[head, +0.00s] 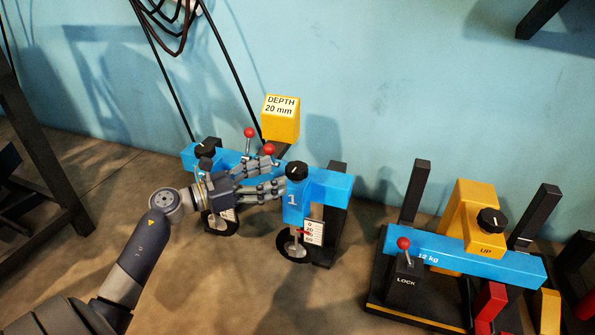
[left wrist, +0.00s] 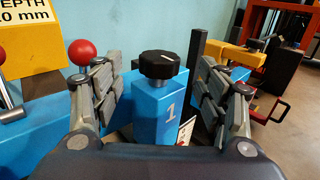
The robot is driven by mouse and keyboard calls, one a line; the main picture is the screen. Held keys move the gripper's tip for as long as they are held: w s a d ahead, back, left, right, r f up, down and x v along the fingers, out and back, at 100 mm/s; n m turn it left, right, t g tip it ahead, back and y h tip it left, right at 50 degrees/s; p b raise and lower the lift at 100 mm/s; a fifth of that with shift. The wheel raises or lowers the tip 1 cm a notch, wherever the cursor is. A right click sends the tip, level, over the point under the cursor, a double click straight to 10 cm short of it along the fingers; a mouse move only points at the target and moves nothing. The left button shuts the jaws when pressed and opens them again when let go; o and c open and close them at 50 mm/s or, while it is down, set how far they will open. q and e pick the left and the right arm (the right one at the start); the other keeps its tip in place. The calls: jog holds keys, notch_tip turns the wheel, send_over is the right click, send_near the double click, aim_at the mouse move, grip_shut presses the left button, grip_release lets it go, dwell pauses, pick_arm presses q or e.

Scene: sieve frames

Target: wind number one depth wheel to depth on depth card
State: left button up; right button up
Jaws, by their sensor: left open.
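The number one depth wheel is a black knob (head: 297,170) with a white mark, on top of a blue post marked 1 (head: 293,205). It shows in the left wrist view (left wrist: 160,64) between the fingers. The depth card (head: 281,105) is a yellow block reading "DEPTH 20 mm" behind the frame. My left gripper (head: 279,174) is open, its fingers reaching toward the knob from the left; in the left wrist view (left wrist: 165,92) the fingers stand apart on both sides of it. A small scale (head: 314,232) with a red pointer hangs below the post. My right gripper is out of view.
A second black knob (head: 205,150) sits on the left end of the blue frame, partly behind my arm. Red-ball levers (head: 249,132) stand between.

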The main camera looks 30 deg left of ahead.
aim_at(296, 166)
pick_arm(q)
jog(key=b+x, duration=0.2)
jog(key=x, duration=0.4)
jog(key=shift+f, duration=0.1)
jog(key=shift+w+d, duration=0.35)
jog(key=shift+w, duration=0.3)
jog(key=shift+c, duration=0.4)
jog(key=c, duration=1)
